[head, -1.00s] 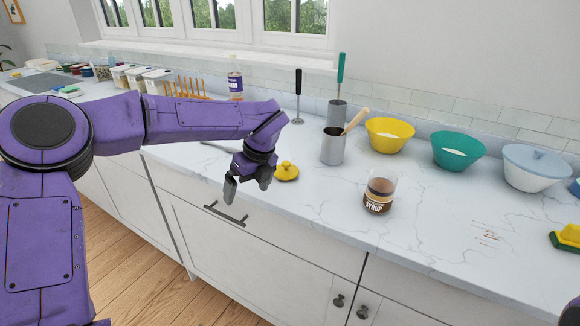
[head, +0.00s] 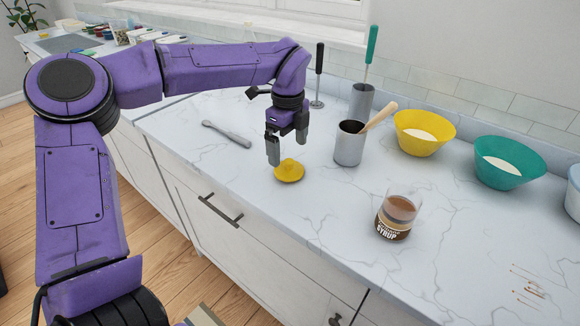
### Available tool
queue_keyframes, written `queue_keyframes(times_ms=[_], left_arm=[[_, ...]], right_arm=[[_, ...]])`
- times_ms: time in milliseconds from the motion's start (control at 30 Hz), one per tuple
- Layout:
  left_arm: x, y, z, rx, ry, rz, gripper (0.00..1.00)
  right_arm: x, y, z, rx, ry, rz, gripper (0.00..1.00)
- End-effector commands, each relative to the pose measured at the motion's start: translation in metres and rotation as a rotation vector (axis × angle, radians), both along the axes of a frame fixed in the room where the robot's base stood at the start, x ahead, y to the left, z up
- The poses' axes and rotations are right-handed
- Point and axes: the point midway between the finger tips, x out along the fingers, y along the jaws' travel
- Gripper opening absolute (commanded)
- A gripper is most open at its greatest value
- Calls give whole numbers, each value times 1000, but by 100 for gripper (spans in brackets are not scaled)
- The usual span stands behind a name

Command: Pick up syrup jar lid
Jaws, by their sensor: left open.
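The syrup jar lid (head: 289,172) is a round yellow lid with a raised knob, lying on the white marble counter in the head view. The syrup jar (head: 397,215) is clear with a dark label and brown contents; it stands uncovered to the right of the lid. My left gripper (head: 287,150) points down just above and behind the lid, its fingers apart and empty. One finger is beside the lid's left edge in the picture; I cannot tell whether it touches. My right gripper is not in view.
A grey canister (head: 349,146) with a wooden utensil stands behind the lid. A yellow bowl (head: 424,133) and a teal bowl (head: 507,162) are further right. A grey utensil (head: 227,134) lies to the left. The counter between lid and jar is clear.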

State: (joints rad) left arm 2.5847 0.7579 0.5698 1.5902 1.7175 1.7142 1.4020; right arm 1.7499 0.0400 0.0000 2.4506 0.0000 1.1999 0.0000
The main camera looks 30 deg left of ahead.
Motion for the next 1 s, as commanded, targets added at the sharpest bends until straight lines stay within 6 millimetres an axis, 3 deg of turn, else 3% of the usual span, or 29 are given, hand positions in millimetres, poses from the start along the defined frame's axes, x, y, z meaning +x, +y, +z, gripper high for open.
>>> queue_keyframes(times_ms=[333, 600, 633, 767, 1000], left_arm=[[-2, 1, -52, 0, 3, 1, 100], [-2, 1, -61, 1, -1, 1, 100], [-2, 1, -61, 1, -1, 2, 97], [-2, 1, -61, 1, 0, 1, 54], [-2, 1, -61, 2, 0, 2, 53]], right_arm=[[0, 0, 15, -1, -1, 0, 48], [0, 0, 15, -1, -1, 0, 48], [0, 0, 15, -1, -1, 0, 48], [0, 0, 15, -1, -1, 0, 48], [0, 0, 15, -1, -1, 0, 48]])
